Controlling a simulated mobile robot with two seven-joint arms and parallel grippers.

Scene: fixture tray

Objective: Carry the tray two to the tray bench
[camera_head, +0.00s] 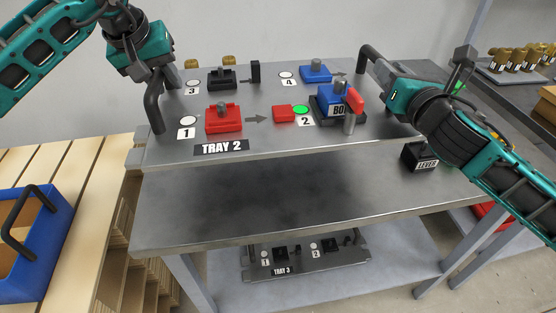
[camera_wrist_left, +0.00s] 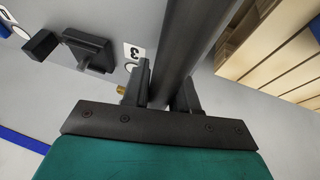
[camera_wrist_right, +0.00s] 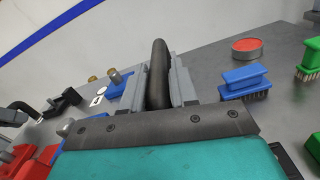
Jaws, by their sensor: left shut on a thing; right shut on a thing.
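Tray 2, a grey metal plate (camera_head: 262,88) with a "TRAY 2" label on its front edge, spans the middle of the head view. My left gripper (camera_head: 156,74) is shut on its black left handle (camera_head: 153,108), which also fills the jaws in the left wrist view (camera_wrist_left: 188,45). My right gripper (camera_head: 386,76) is shut on the right handle (camera_head: 371,58), seen between the fingers in the right wrist view (camera_wrist_right: 158,75). The tray carries a red block (camera_head: 224,121) at 1, blue and red parts (camera_head: 330,99) at 2, a black block (camera_head: 222,80) at 3 and a blue block (camera_head: 315,74) at 4.
A grey table (camera_head: 250,190) lies below the tray; its front part is bare. Tray 3 (camera_head: 310,262) sits on its lower shelf. A slatted wooden surface (camera_head: 85,170) with a blue crate (camera_head: 50,255) is at left. A black "LEVER" block (camera_head: 420,157) is at right.

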